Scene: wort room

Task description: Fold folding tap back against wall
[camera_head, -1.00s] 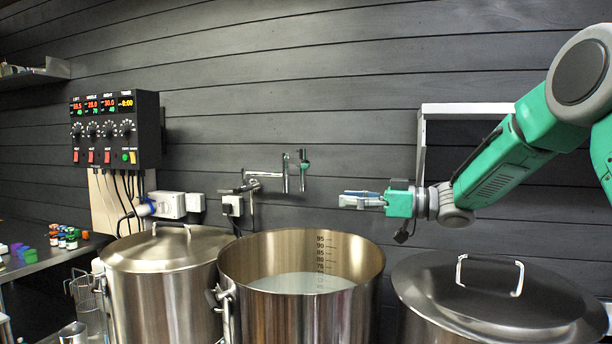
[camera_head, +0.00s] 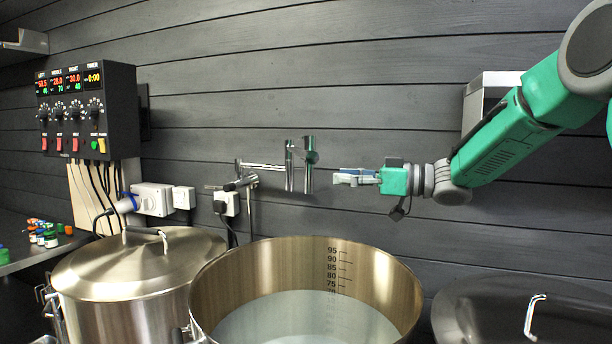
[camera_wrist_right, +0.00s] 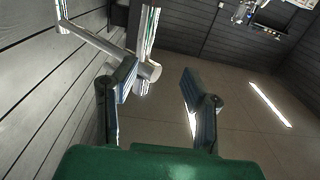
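The folding tap (camera_head: 308,165) is a chrome pipe on the dark plank wall. My left gripper is not in view.
An open steel kettle (camera_head: 215,285) with pale liquid stands below. Lidded kettles stand left (camera_head: 140,265) and right (camera_head: 520,310). A control box (camera_head: 88,110) and sockets (camera_head: 152,200) are on the wall at left.

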